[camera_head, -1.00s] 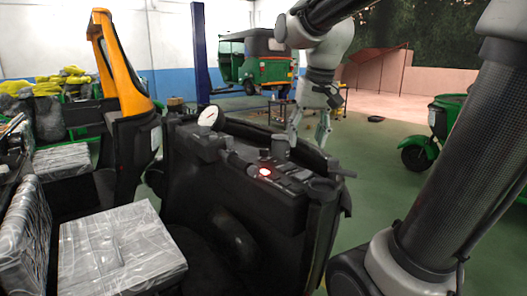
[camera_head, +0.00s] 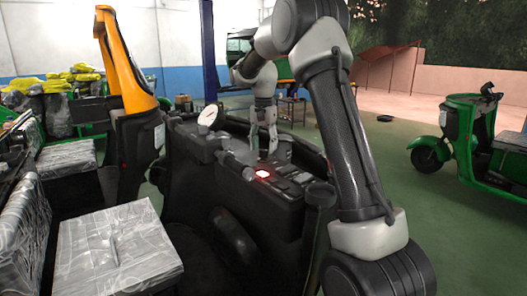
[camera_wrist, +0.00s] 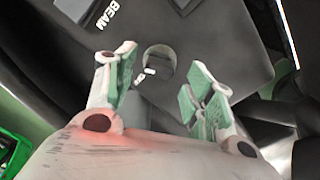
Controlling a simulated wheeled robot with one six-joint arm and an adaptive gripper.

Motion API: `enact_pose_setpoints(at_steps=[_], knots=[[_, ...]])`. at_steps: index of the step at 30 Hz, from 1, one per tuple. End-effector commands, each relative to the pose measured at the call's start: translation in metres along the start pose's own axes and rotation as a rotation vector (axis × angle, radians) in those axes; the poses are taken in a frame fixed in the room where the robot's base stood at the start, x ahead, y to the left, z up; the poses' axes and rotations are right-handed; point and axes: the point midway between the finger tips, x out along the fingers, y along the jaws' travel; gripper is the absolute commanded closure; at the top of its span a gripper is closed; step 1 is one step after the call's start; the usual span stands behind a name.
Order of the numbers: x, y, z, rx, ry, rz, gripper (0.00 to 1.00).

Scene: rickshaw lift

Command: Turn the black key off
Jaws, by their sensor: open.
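My gripper (camera_head: 263,142) is open and points down over the black dashboard of the rickshaw (camera_head: 247,215), behind a glowing red light (camera_head: 263,174). In the wrist view the two green-padded fingers of my gripper (camera_wrist: 163,82) are spread apart, with nothing between them. A dark round fitting with small white marks (camera_wrist: 158,57) lies on the panel just beyond the fingertips, roughly between them. It may be the black key or its switch, but I cannot tell its shape or turn. In the head view the key cannot be made out.
The panel carries a white "BEAM" label (camera_wrist: 114,14). A white round gauge (camera_head: 208,115) stands on the dashboard's left. A plastic-wrapped seat (camera_head: 117,248) is at front left, beside a yellow-orange pillar (camera_head: 123,65). A green vehicle (camera_head: 470,135) stands right; green floor lies between.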

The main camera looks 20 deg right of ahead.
Motion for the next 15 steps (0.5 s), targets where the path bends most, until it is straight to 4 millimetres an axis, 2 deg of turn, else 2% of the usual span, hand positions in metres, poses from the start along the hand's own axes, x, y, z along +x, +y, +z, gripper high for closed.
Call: enact_pose_setpoints(at_steps=[3, 6, 14, 15], knots=[[0.015, 0.0, 0.0, -0.001, -0.001, 0.002, 0.46], [0.021, 0.0, 0.0, -0.001, 0.0, 0.0, 0.46], [0.023, 0.0, 0.0, -0.001, 0.001, -0.001, 0.46], [0.023, 0.0, 0.0, -0.001, 0.001, -0.001, 0.5]])
